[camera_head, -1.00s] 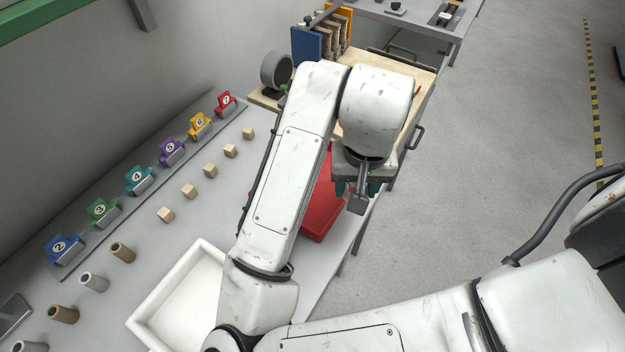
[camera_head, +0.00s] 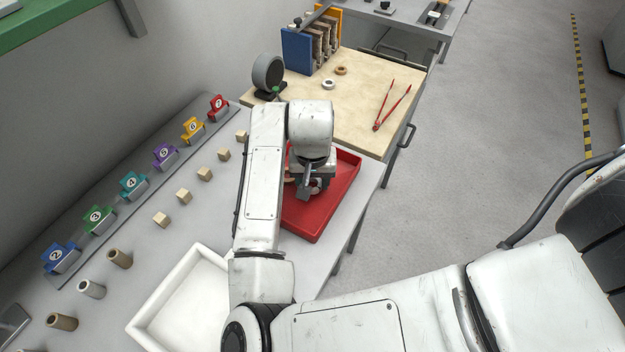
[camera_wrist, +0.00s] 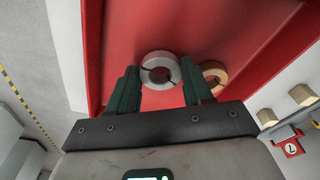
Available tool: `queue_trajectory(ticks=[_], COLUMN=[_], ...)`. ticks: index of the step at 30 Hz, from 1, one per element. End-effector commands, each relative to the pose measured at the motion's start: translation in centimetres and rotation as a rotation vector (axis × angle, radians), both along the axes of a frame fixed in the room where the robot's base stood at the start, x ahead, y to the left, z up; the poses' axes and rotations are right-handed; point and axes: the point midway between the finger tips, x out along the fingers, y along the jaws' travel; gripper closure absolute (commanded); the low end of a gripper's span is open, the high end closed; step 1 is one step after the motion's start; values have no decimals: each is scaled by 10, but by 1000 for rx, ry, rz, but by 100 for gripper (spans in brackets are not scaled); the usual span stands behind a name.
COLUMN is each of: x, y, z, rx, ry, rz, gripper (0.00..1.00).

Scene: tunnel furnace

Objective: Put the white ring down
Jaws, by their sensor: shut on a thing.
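My gripper (camera_wrist: 160,82) is shut on a white ring (camera_wrist: 159,57), which sits between its two green fingertips in the wrist view. In the head view my gripper (camera_head: 311,190) is over the red tray (camera_head: 346,181), and my arm hides much of the tray's left part. I cannot tell whether the held ring touches the tray floor. An orange-brown ring (camera_wrist: 221,74) is in the tray just right of the held ring in the wrist view, partly behind the right finger. Another white ring (camera_head: 328,85) lies on the wooden board (camera_head: 365,110) beyond the tray.
A brown ring (camera_head: 341,70) and red tongs (camera_head: 392,105) lie on the board. A white tray (camera_head: 160,310) stands at the near side. Wooden cubes (camera_head: 184,197) and numbered coloured holders (camera_head: 131,184) line the left. A round dark device (camera_head: 268,74) stands behind the red tray.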

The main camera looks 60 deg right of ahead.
Motion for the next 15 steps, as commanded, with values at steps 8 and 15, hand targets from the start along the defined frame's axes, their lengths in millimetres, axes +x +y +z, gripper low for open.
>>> queue_trajectory(ticks=[8,15], x=[0,0], y=[0,0], z=[-7,-11], rx=[0,0], ry=[-1,-1], rz=[0,0], gripper=[80,45])
